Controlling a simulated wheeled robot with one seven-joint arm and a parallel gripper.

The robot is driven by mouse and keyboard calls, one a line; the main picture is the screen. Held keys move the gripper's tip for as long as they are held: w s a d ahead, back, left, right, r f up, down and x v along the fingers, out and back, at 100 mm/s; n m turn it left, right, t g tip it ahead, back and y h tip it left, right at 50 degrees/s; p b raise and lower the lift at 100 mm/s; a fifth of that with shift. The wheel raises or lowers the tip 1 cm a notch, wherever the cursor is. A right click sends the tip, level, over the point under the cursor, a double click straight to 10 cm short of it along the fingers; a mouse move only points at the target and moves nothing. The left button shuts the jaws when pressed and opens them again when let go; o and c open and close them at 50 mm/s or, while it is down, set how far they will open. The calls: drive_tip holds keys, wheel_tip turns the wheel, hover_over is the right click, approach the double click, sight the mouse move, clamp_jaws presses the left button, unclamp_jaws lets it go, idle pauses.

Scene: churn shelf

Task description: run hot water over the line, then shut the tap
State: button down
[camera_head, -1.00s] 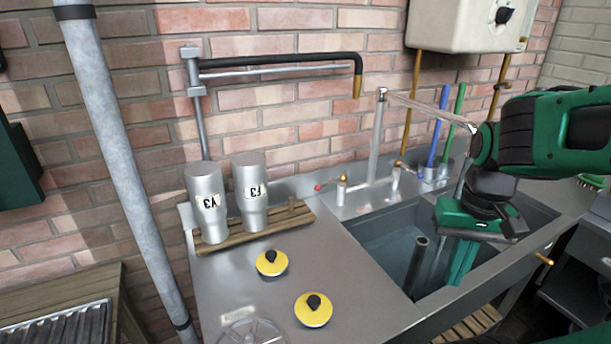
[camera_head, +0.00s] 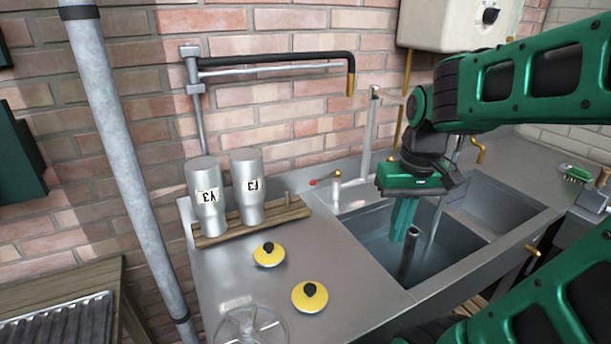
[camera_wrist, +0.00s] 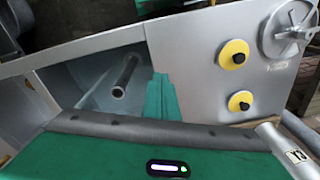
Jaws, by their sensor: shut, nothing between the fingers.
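The tap's upright pipe (camera_head: 369,135) stands behind the sink, its spout (camera_head: 390,95) reaching right behind my arm. The red-tipped hot lever (camera_head: 314,183) points left from its brass-topped valve (camera_head: 337,178). The other tap handle is hidden by my gripper. A thin pale streak hangs below the spout's end into the basin; I cannot tell whether it is running water. My gripper (camera_head: 401,230) is shut and empty, fingers pointing down over the left basin (camera_head: 370,240), right of the hot lever. In the wrist view the fingers (camera_wrist: 163,98) are together. I cannot tell which thing is the line.
A dark standpipe (camera_head: 409,252) rises in the basin close to my fingers. Two labelled metal cups (camera_head: 207,195), (camera_head: 248,188) stand on a wooden rack. Yellow discs (camera_head: 268,255), (camera_head: 312,297) and a handwheel (camera_head: 250,328) are on the left counter. A black-sleeved wall pipe (camera_head: 275,61) hangs above.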

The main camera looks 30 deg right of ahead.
sight(326, 177)
drive_tip(key=w+a+r+n+t+y, duration=0.15)
drive_tip(key=w+n, duration=0.25)
drive_tip(key=w, duration=0.7)
drive_tip(key=w+a+r+n, duration=0.1)
drive_tip(key=w+r+n, duration=0.25)
drive_tip(key=w, duration=0.65)
drive_tip(key=w+a+r+n+t+y, duration=0.15)
drive_tip(key=w+n, duration=0.35)
drive_tip(key=w, duration=0.6)
wheel_tip(326, 177, down, 9)
drive_tip(key=shift+g+h, duration=0.3)
drive_tip(key=shift+m, duration=0.25)
